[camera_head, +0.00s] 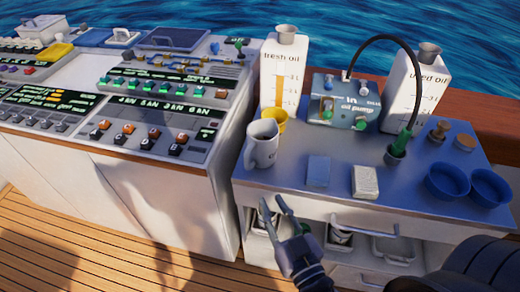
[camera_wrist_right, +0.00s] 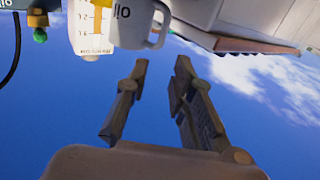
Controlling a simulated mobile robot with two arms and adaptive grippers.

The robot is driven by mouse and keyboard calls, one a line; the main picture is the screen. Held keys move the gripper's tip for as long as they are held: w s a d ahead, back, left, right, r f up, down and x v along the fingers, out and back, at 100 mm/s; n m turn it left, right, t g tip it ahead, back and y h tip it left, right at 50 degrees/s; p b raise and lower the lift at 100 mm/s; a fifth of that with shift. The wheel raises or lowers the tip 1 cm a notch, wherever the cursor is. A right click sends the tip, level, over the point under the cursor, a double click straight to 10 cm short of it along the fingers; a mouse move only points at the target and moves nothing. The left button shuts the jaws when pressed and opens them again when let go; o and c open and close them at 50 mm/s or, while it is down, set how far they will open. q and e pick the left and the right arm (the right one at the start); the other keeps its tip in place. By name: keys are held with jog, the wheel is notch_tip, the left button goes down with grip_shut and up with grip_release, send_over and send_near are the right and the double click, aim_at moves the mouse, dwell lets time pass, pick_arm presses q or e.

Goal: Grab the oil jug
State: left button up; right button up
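The white oil jug (camera_head: 263,144) stands upright on the blue tabletop near its left front edge, with its handle toward the front left. It also shows upside down at the top of the right wrist view (camera_wrist_right: 134,20), with "oil" lettering on its side. My right gripper (camera_head: 272,203) is open and empty, in front of the table edge and below the jug in the head view. In the right wrist view its two fingers (camera_wrist_right: 161,65) are spread apart with nothing between them, and the jug lies beyond the tips. My left gripper is not in view.
A fresh oil canister (camera_head: 284,75) and a yellow cup (camera_head: 274,121) stand behind the jug. An oil pump (camera_head: 345,103), a used oil canister (camera_head: 412,95) and blue bowls (camera_head: 447,181) stand farther right. A blue block (camera_head: 318,171) and a white block (camera_head: 365,182) lie near the front.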

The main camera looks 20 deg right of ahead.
send_near(248, 163)
jog(key=w, duration=0.5)
jog(key=shift+w+a+b, duration=0.2)
jog(key=shift+w+b, duration=0.15)
jog(key=shift+w, duration=2.55)
jog(key=shift+c, duration=0.4)
grip_shut()
jog(key=shift+r, duration=0.1)
